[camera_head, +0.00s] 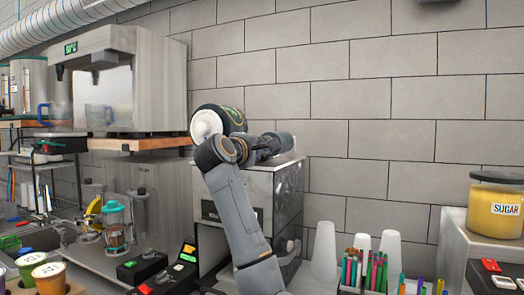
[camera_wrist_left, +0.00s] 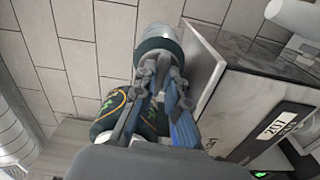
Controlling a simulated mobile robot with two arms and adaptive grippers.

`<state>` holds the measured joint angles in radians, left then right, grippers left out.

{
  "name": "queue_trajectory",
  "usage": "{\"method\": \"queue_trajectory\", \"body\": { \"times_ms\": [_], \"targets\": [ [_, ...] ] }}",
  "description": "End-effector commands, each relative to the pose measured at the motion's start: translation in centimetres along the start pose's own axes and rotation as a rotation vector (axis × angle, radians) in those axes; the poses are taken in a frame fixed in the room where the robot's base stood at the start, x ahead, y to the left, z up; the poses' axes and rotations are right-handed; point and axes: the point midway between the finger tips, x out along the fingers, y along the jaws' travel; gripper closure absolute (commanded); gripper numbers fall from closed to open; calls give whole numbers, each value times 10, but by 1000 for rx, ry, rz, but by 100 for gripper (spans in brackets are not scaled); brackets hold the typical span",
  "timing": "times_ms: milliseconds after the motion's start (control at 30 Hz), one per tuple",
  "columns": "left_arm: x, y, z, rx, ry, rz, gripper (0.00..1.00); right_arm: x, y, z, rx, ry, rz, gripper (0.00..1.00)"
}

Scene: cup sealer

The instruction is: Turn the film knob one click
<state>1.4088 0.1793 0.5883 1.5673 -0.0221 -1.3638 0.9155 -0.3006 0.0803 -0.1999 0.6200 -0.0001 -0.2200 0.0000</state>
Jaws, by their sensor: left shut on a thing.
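The cup sealer (camera_head: 287,195) stands against the tiled wall, with a film roll (camera_head: 207,123) on top that has a white end and dark green patterned film. My left arm reaches up in front of it. My left gripper (camera_head: 280,145) is at the top of the sealer, right of the roll. In the left wrist view, the gripper (camera_wrist_left: 160,70) is shut on the film knob (camera_wrist_left: 160,40), a grey rounded piece with a dark band. The fingers hide part of the knob. The patterned film roll (camera_wrist_left: 108,108) shows beside and behind the fingers. My right gripper is not in view.
White cup stacks (camera_head: 325,250) and a holder with coloured pens stand right of the sealer. A sugar jar (camera_head: 496,205) is on the right-hand counter. A blender-like jar (camera_head: 115,230) and the drink cups (camera_head: 50,278) are at left. The wall above the sealer is clear.

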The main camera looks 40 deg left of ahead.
Motion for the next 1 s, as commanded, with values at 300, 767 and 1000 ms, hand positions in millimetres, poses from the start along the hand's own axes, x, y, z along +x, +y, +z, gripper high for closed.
{"method": "queue_trajectory", "body": {
  "times_ms": [300,767,1000],
  "targets": [
    [1,-5,0,249,-2,-7,100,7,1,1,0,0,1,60],
    [1,-6,1,409,-6,-9,100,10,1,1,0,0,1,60],
    [1,-6,1,417,-7,-10,100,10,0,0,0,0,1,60]
  ]
}}
